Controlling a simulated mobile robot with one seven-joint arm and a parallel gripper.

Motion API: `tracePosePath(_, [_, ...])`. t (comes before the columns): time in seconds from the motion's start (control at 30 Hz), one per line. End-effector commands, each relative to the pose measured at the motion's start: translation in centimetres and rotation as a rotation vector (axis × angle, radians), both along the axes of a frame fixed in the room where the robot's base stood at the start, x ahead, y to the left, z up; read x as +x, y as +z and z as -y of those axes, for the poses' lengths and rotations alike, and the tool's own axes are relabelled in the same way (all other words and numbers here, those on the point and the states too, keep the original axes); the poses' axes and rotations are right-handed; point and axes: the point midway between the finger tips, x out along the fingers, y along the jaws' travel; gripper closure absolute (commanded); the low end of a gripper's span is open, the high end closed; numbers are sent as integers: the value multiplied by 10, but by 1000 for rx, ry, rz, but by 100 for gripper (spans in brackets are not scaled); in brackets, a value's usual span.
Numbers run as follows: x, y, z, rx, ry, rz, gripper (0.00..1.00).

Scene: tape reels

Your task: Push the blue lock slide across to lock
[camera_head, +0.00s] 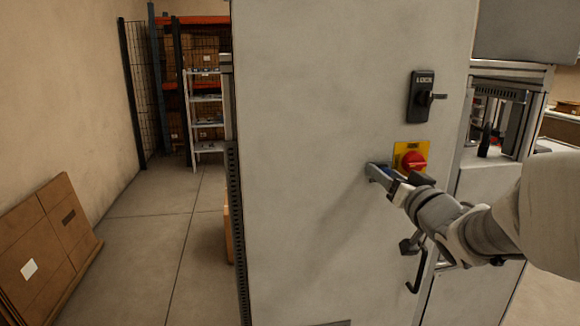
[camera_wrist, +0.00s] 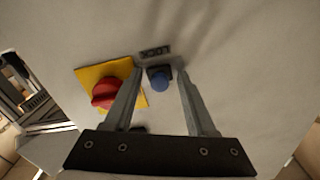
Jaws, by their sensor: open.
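The blue lock slide (camera_wrist: 159,82) shows in the wrist view as a small blue knob on a dark base, just below a LOCK label (camera_wrist: 155,52) on the grey cabinet face. My gripper (camera_wrist: 154,73) is open, with one finger on each side of the blue knob. I cannot tell whether either finger touches it. In the head view my gripper (camera_head: 378,176) is at the cabinet front, left of the red rotary switch (camera_head: 412,160). A bit of blue (camera_head: 384,169) shows there, mostly hidden by the gripper.
The red switch sits on a yellow plate (camera_head: 404,147), close beside my gripper. Above it is a black latch (camera_head: 420,95) with a handle, also labelled LOCK. A dark bent handle (camera_head: 414,284) is below on the grey cabinet (camera_head: 310,150). Cardboard (camera_head: 45,245) leans at the left wall.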

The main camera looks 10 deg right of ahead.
Motion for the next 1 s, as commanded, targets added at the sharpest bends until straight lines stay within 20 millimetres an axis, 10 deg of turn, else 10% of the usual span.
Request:
tracePosePath(0.4, [-1,0,1,1,-1,0,44])
tracePosePath(0.7, [-1,0,1,1,-1,0,98])
tracePosePath(1.0, [-1,0,1,1,0,0,100])
